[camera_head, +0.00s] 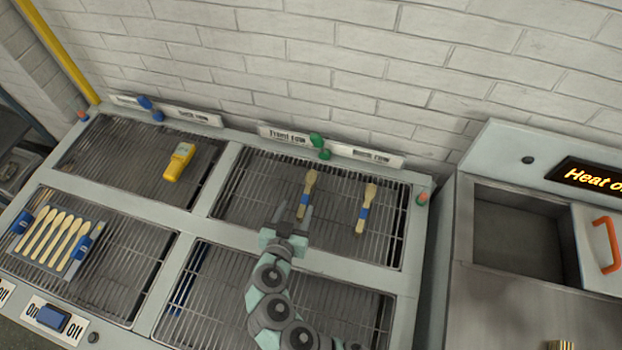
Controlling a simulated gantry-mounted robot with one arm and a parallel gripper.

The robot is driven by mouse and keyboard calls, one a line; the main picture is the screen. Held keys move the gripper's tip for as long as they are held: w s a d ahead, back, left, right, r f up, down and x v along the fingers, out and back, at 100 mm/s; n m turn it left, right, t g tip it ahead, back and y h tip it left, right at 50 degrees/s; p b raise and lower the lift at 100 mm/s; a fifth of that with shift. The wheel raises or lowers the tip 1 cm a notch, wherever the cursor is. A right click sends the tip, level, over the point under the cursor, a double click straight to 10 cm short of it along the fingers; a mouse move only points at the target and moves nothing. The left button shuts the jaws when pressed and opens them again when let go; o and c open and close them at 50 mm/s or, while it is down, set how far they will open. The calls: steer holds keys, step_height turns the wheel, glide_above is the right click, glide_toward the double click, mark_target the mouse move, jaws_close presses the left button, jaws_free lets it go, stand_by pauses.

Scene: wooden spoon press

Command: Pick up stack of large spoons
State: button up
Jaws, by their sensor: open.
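Two pale wooden spoon bundles with blue bands lie on the upper right grill. The left bundle (309,182) has its bowl end toward the wall, and the right bundle (370,192) lies the same way. I cannot tell from this view which is the stack of large spoons, or how many spoons each holds. My gripper (292,214) is open with its two fingers pointing toward the wall. Its fingertips are near the handle end of the left bundle; I cannot tell whether they touch it. Nothing shows between the fingers.
Several spoons lie side by side in a blue-ended rack (52,236) on the lower left grill. A yellow device (179,162) lies on the upper left grill. Frame bars (215,185) divide the grills. A grey machine with a red handle (606,245) stands at right.

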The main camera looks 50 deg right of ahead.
mark_target(306, 194)
steer(key=x, duration=0.4)
steer(key=shift+d+f, duration=0.25)
steer(key=shift+d, duration=0.1)
steer(key=x, duration=0.2)
steer(key=p+x, duration=0.1)
steer(key=x, duration=0.2)
steer(key=shift+s+d, duration=0.15)
steer(key=shift+s, duration=0.1)
jaws_close()
